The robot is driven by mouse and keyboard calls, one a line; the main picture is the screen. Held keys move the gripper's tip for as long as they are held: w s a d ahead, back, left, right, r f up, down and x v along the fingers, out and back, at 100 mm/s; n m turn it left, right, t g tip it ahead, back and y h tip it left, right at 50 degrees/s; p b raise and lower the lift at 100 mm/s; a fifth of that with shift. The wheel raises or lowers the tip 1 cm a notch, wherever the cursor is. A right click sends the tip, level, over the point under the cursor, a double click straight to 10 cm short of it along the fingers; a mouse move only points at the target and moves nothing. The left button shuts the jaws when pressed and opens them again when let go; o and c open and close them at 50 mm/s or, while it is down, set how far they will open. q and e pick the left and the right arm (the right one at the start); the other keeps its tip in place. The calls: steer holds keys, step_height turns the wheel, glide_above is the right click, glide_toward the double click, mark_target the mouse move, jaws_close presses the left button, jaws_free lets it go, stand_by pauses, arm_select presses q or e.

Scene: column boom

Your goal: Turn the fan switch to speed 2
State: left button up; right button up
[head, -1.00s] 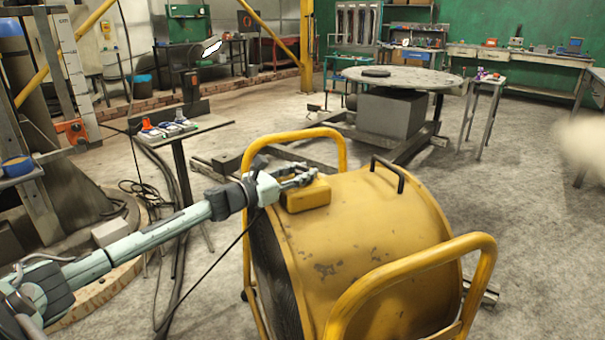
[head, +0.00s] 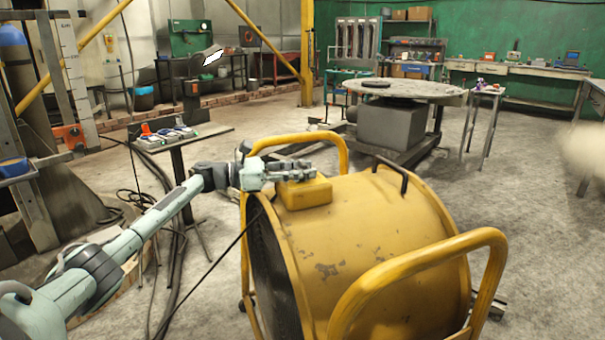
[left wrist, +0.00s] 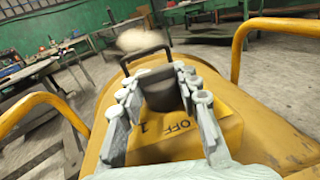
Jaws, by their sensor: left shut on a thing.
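The yellow drum fan (head: 375,240) stands on the floor in the head view, with a small yellow switch box (head: 306,194) on top of its near left side. My left gripper (head: 300,173) lies over the box, coming in from the left. In the left wrist view, its two fingers are shut on a dark round knob (left wrist: 160,92) on the box (left wrist: 218,124). The markings "OFF" and "1" show on the box face in front of the knob. A "2" mark cannot be made out. The knob is hidden by the fingers in the head view. My right gripper does not show.
Yellow tube handles (head: 480,240) rise at both ends of the fan, and a dark handle (head: 390,172) stands on the drum beyond the box. A small table (head: 205,132) with items is at left. A round table (head: 425,91) stands behind.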

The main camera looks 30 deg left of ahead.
arm_select(q)
steer(key=o, duration=1.2)
steer(key=shift+d, duration=0.1)
steer(key=v, duration=1.2)
